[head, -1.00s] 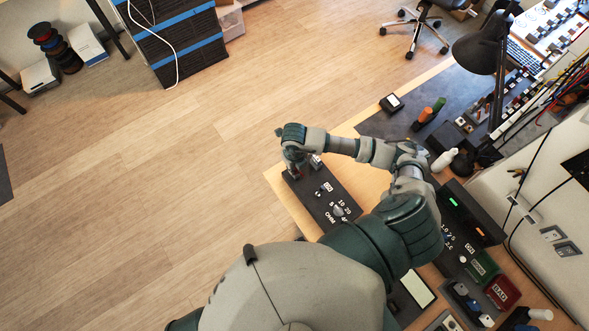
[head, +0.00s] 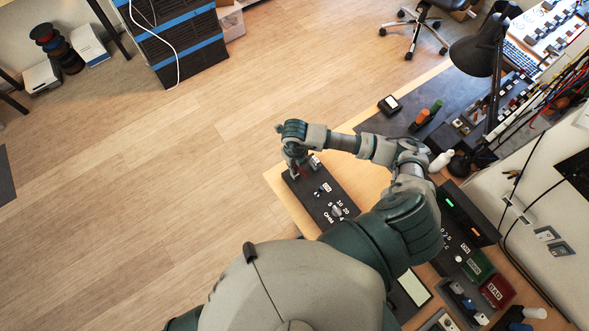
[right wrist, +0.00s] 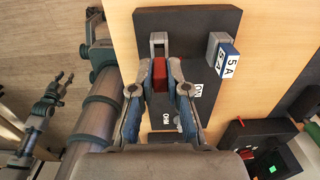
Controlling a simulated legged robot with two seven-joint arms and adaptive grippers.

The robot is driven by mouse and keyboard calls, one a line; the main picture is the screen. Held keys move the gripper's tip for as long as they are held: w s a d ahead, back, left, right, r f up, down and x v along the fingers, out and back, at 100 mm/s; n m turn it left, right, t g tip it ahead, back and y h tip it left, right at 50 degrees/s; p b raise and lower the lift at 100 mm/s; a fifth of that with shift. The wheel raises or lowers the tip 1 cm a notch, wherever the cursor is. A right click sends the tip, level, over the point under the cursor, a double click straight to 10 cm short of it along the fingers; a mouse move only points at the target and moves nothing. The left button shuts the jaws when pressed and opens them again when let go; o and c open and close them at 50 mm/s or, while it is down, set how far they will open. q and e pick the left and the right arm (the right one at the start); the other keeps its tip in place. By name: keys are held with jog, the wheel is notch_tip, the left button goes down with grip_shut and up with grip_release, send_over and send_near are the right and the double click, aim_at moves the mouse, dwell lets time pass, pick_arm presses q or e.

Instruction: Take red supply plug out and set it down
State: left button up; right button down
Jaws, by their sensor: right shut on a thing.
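The red supply plug (right wrist: 160,74) shows in the right wrist view as a small red block between the fingertips of my right gripper (right wrist: 159,80). The gripper is shut on it, with a blue-grey finger on each side. The plug is right by a grey bracket (right wrist: 158,42) on the black panel (right wrist: 186,18); I cannot tell whether it is still seated. In the head view my right gripper (head: 299,172) is over the far left end of the black panel (head: 322,200), and the plug is mostly hidden. Part of my other arm shows at the left of the wrist view; its finger state is unclear.
A block labelled 5 A (right wrist: 228,60) stands right of the bracket on the panel. A dial (head: 337,211) is nearer on the panel. Bare wooden desk (head: 345,166) lies to the panel's right. A black lamp (head: 478,55) and a white bottle (head: 442,160) stand farther right.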

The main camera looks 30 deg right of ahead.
jog(key=shift+d+r+p, duration=0.1)
jog(key=shift+r+p, duration=0.65)
jog(key=shift+r, duration=0.45)
